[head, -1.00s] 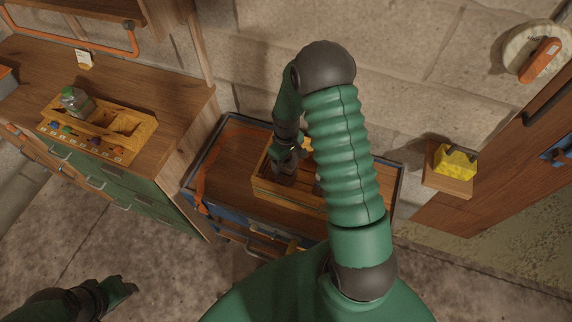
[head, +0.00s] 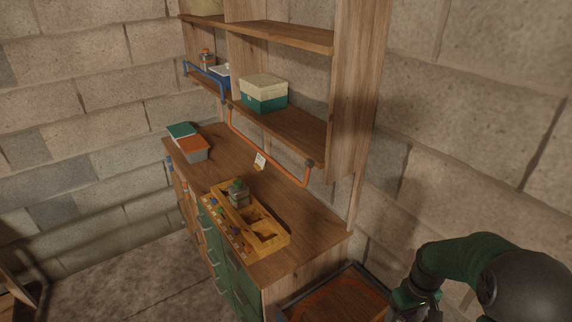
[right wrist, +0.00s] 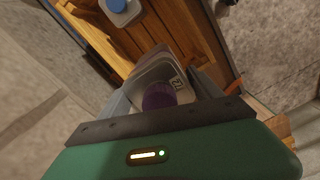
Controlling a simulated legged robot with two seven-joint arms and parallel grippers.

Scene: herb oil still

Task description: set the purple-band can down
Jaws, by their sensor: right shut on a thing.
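The purple-band can (right wrist: 167,72) shows in the right wrist view as a grey container with a round purple end and a small marked label. My right gripper (right wrist: 163,88) is shut on it, with a finger on each side. In the head view my right gripper (head: 412,302) is at the bottom right, partly cut off; I cannot make out the can there. A yellow rack (head: 268,226) with open compartments and coloured marks along its front stands on the wooden counter (head: 312,226). A grey-green can (head: 238,193) stands in its far part. My left gripper is not in view.
A wooden crate (right wrist: 182,32) holding a blue-topped container (right wrist: 119,8) lies below the right gripper. An orange rail (head: 262,148) runs above the counter's back. Orange and green boxes (head: 190,146) occupy the counter's far end. The counter right of the rack is clear.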

